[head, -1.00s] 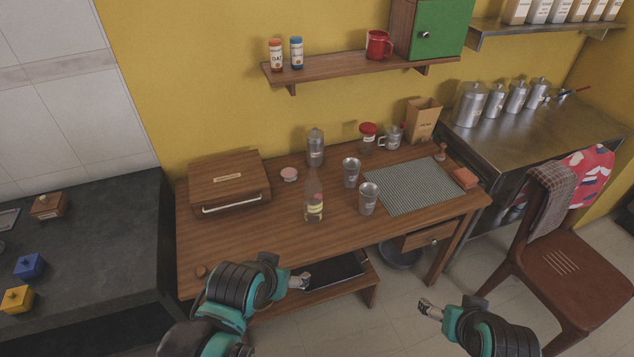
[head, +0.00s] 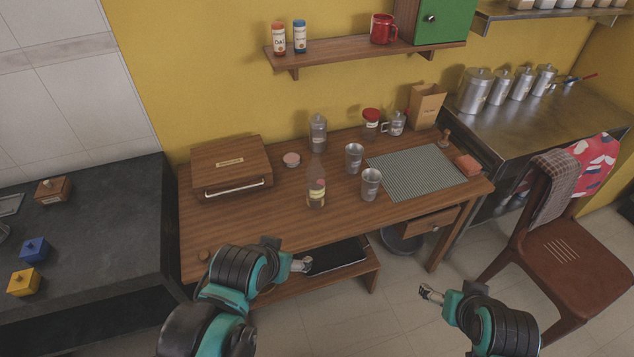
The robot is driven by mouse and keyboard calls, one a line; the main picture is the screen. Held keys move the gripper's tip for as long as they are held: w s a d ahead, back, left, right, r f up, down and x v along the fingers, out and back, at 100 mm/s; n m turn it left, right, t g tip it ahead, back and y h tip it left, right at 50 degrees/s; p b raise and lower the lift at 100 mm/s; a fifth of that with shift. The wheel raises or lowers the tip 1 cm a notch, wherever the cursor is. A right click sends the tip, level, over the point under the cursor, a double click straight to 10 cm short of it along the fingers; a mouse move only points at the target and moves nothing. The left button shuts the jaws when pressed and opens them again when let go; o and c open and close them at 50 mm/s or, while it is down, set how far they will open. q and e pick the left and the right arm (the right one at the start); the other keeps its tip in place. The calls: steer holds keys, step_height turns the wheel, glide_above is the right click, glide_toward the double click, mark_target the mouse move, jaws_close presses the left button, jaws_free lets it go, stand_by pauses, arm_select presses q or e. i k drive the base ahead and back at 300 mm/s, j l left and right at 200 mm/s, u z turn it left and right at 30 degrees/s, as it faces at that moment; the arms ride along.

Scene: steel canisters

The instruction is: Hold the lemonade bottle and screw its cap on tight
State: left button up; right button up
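The lemonade bottle (head: 316,194), clear with a pale yellow label, stands upright on the wooden table, left of two steel tumblers. Its upper part is hard to make out against the wood. I cannot tell whether a cap is on it. A small brown round piece (head: 204,255) lies at the table's front left corner; I cannot tell if it is the cap. My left gripper (head: 301,264) is in front of the table edge, below and apart from the bottle. My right gripper (head: 430,293) is over the floor, farther right. Both look empty; their finger opening is too small to judge.
Two steel tumblers (head: 370,184) stand close right of the bottle. A wooden box (head: 231,166) is left, a checked mat (head: 417,172) right. The table's front left is mostly clear.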

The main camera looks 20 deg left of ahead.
mark_target(315, 173)
steer(key=i+u, duration=0.15)
steer(key=i, duration=0.2)
steer(key=i+l+u, duration=0.15)
steer(key=i+u, duration=0.1)
steer(key=i, duration=0.7)
